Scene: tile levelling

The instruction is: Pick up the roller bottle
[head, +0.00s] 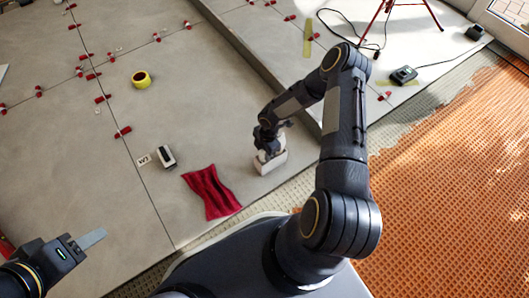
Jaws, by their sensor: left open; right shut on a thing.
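My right gripper (268,148) points down at the tile and is shut on a pale, block-like thing (273,164) at the tile's front edge. The gripper hides its upper part, and I cannot tell whether it touches the floor. A small white and dark thing (166,156) lies on the tile to the left, apart from both grippers. I cannot tell for sure which of these is the roller bottle. My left gripper (84,242) is at the lower left, open, with a grey finger showing and nothing seen in it.
A crumpled red cloth (212,192) lies left of the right gripper. A small marked card (144,159) lies beside the white and dark thing. Orange matting (450,190) covers the right.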

